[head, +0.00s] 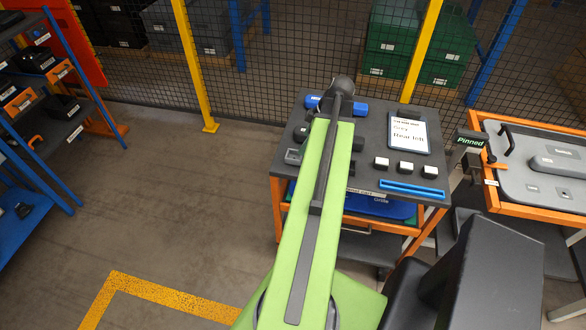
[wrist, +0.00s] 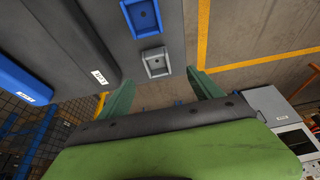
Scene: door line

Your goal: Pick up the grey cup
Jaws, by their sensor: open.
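A small square grey cup (wrist: 156,62) with a dark recess sits at the edge of the dark cart top (wrist: 165,20) in the wrist view. A small grey square piece, apparently this cup (head: 293,156), shows at the cart's left edge in the head view. My gripper (wrist: 161,78) is open and empty. Its two green fingers point toward the cup, one on each side in the picture, and I see no contact. The height gap cannot be told. In the head view my arm covers the middle of the cart and my fingers cannot be made out.
A blue square cup (wrist: 142,17) sits beside the grey one. The cart also holds a tablet reading "Grey, Rear left" (head: 408,133), three dark blocks with white tops (head: 405,168) and a blue bar (head: 412,190). A mesh fence (head: 290,60) stands behind. Floor at left is clear.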

